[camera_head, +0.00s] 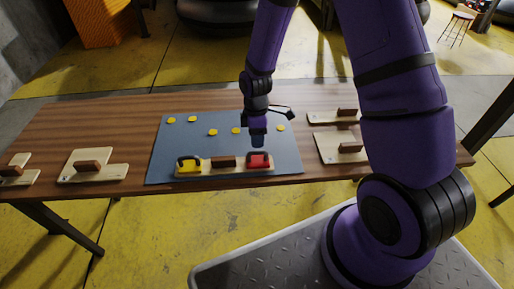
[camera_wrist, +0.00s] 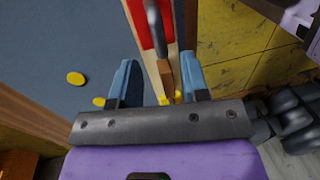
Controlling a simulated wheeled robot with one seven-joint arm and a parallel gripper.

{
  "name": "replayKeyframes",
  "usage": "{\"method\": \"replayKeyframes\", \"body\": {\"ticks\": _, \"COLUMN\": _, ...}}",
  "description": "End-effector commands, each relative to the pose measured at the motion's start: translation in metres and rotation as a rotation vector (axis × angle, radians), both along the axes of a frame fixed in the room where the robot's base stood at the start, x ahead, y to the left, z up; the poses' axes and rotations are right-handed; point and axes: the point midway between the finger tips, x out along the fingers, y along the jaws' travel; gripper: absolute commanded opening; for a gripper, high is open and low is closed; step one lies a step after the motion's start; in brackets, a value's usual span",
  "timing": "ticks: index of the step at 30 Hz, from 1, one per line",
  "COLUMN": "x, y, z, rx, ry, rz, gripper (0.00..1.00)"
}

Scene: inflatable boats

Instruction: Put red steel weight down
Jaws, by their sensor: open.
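The red steel weight (camera_head: 259,161) sits at the right end of a light wooden board (camera_head: 205,174) on the blue-grey mat. Its dark handle is on top. In the wrist view the red weight (camera_wrist: 136,22) is at the top edge, partly cut off, with the grey handle over it. My gripper (camera_head: 258,144) is just above the red weight, fingers pointing down. In the wrist view my gripper (camera_wrist: 157,78) is open, with nothing held between its blue fingers. Whether a finger touches the weight or handle cannot be told.
A yellow weight (camera_head: 189,166) and a brown block (camera_head: 223,161) share the board. Several yellow discs (camera_head: 213,132) lie on the mat (camera_head: 164,145). Wooden boards with brown handles (camera_head: 88,166) lie left and right on the table (camera_head: 60,125). The table's front edge is close to the board.

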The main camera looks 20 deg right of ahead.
Motion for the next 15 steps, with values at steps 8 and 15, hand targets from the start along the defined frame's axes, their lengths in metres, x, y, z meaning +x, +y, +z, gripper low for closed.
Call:
{"method": "replayKeyframes", "body": {"ticks": 8, "x": 0.009, "y": -0.003, "z": 0.044, "rx": 0.0, "ry": -0.002, "rz": 0.0, "gripper": 0.42}}
{"method": "replayKeyframes", "body": {"ticks": 15, "x": 0.01, "y": -0.003, "z": 0.057, "rx": 0.0, "ry": 0.0, "rz": 0.0, "gripper": 0.42}}
